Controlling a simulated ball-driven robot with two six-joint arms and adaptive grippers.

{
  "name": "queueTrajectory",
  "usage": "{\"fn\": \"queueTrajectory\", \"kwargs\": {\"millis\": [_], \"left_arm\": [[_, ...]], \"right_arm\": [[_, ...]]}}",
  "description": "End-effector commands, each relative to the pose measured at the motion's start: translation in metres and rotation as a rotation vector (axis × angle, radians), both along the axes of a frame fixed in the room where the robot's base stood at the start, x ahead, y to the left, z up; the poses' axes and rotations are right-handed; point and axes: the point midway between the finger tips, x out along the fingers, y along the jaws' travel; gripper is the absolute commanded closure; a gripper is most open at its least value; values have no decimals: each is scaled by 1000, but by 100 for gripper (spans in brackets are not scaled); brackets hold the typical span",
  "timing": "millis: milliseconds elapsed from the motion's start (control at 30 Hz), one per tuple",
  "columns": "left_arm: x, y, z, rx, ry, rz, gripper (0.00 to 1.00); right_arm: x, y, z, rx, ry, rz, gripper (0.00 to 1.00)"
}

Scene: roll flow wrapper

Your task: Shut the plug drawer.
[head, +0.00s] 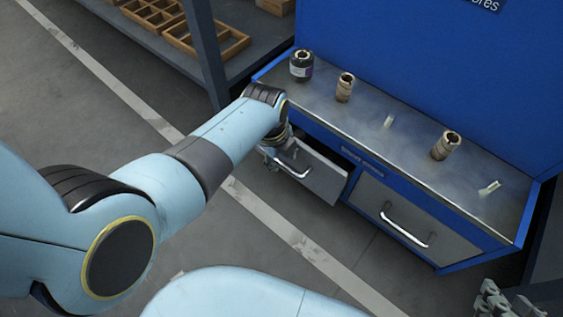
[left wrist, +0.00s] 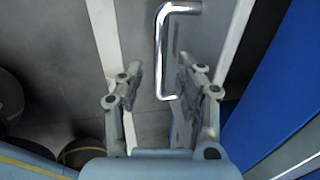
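The left drawer (head: 325,180) under the blue bench stands pulled out, its grey front facing the floor area; I take it as the plug drawer, though no readable label shows. Its bar handle (head: 295,163) is partly hidden by my left gripper (head: 270,158). In the left wrist view the bright handle (left wrist: 160,50) lies ahead of my left gripper (left wrist: 160,78), its near end close to the gap between the fingertips. The fingers are apart and hold nothing. My right gripper (head: 508,302) is at the bottom right corner, cut off by the frame edge.
A closed drawer (head: 375,210) with a handle is to the right. The metal bench top (head: 400,140) carries a dark jar (head: 301,64), two brownish rolls (head: 345,87) and small pale pieces (head: 388,121). A shelf post (head: 205,50) stands at left. Floor before the drawers is clear.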

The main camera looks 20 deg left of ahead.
Motion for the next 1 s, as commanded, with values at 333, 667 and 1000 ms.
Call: {"fn": "queueTrajectory", "kwargs": {"millis": [333, 667, 1000], "left_arm": [[2, -1, -20, 0, 3, 0, 64], [4, -1, -21, 0, 0, 0, 64], [3, -1, -21, 0, 0, 0, 90]], "right_arm": [[-11, 3, -17, 6, -191, 16, 64], [-13, 4, -16, 8, -243, 20, 64], [-13, 4, -16, 8, -242, 20, 64]]}}
